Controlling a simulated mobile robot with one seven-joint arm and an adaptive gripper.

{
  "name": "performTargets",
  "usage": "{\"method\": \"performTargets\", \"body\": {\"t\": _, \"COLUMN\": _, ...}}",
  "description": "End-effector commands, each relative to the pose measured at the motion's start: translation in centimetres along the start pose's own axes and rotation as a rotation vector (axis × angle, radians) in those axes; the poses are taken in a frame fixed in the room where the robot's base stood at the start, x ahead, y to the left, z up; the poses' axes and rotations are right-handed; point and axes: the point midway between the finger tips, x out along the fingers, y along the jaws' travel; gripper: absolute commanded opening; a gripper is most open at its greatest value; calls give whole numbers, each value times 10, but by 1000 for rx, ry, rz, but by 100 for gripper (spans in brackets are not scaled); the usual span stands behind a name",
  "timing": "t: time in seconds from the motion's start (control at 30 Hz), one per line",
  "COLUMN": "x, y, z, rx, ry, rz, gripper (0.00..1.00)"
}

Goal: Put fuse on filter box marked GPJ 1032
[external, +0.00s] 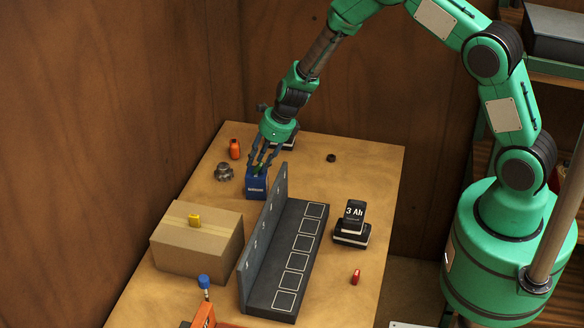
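A blue box (256,187) with a small white label stands at the back end of the dark rack; the label is too small to read. My gripper (262,165) points down at the top of this box. A small green patch shows between its fingers; I cannot tell whether it is a held fuse or whether the fingers touch the box. A small yellow fuse-like piece (194,220) lies on top of the cardboard box (192,262). A small red fuse-like piece (355,276) lies on the table at the right. No GPJ 1032 marking is readable.
A dark rack (290,265) with an upright back panel and white outlined squares fills the table's middle. A 3 Ah battery (351,225), an orange bottle (234,149), a grey metal part (223,172) and a blue-capped item (204,283) stand around. The back right table (365,170) is mostly clear.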

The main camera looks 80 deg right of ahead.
Motion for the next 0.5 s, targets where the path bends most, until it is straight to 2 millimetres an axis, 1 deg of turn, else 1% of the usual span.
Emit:
{"method": "performTargets", "body": {"t": 0.27, "x": -2, "y": 0, "z": 1, "rx": 0, "ry": 0, "rz": 0, "gripper": 32}}
{"method": "performTargets", "body": {"t": 0.37, "x": -7, "y": 0, "z": 2, "rx": 1, "ry": -1, "rz": -1, "gripper": 32}}
{"method": "performTargets", "body": {"t": 0.5, "x": -21, "y": 0, "z": 2, "rx": 0, "ry": -1, "rz": -1, "gripper": 32}}
